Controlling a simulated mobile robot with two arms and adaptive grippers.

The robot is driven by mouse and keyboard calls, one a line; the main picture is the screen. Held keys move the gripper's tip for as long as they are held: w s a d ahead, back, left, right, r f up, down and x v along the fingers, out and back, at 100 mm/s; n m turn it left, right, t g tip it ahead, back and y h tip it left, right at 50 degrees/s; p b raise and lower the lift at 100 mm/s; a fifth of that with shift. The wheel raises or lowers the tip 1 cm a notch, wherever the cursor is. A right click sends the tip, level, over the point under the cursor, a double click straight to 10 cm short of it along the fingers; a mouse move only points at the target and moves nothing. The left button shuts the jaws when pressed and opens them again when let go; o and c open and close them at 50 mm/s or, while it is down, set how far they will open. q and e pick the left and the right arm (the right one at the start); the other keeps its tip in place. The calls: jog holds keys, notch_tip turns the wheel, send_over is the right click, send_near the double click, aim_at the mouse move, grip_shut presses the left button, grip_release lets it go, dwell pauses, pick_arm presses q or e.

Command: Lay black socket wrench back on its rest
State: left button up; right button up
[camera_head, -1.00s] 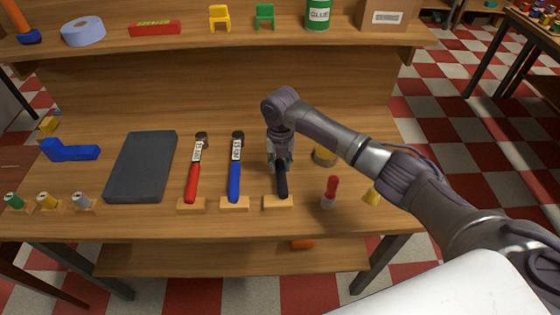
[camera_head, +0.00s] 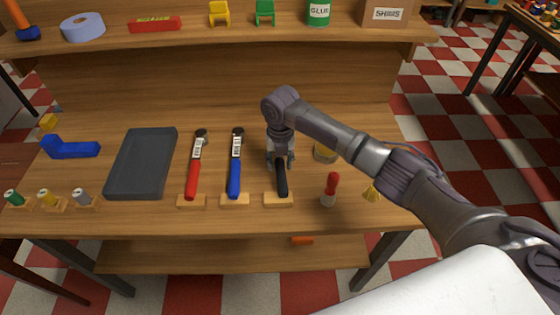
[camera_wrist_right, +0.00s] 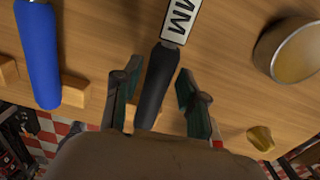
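The black socket wrench (camera_head: 282,182) lies at the right end of a row of three wrenches, with its handle end at its wooden rest (camera_head: 278,201). Its head is hidden under my right gripper in the head view. My right gripper (camera_head: 281,160) points down over the wrench. In the right wrist view, its two fingers (camera_wrist_right: 160,100) stand open on either side of the black handle (camera_wrist_right: 156,85), with a gap on both sides. A white label shows above the handle there. My left gripper is not in view.
The red wrench (camera_head: 192,180) and blue wrench (camera_head: 234,180) lie to the left on their own rests. A yellowish round container (camera_head: 325,152) and a red-handled tool (camera_head: 331,187) stand close on the right. A dark grey slab (camera_head: 141,165) lies further left.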

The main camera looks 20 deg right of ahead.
jog(key=shift+o, duration=0.9)
